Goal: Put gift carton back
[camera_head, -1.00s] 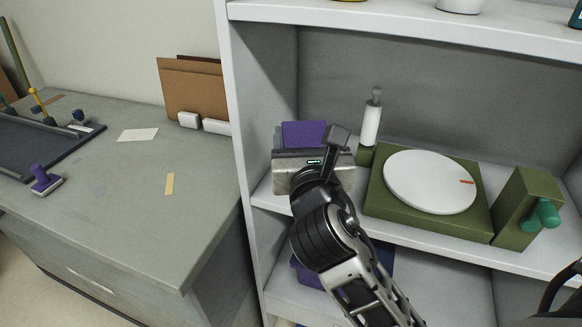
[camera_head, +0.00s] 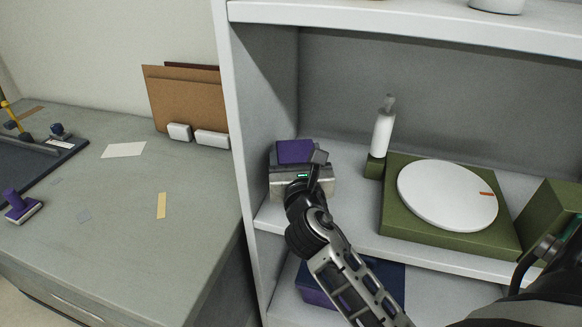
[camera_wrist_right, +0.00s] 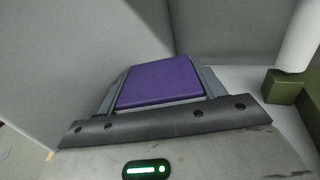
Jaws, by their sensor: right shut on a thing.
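The gift carton is a purple box (camera_head: 295,151) at the left end of the middle shelf, near the side wall. My right gripper (camera_head: 302,166) is shut on it, with the grey body of the gripper in front of it. In the right wrist view the carton's purple top (camera_wrist_right: 162,82) shows between the two grey fingers. The carton's underside is hidden, so I cannot tell whether it touches the shelf. My left gripper does not show.
A white cylinder on a green block (camera_head: 376,166) and a green base (camera_head: 430,238) with a white disc (camera_head: 447,194) stand to the right on this shelf. A purple box (camera_head: 316,290) sits on the shelf below. The shelf's left wall (camera_head: 235,130) is close.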

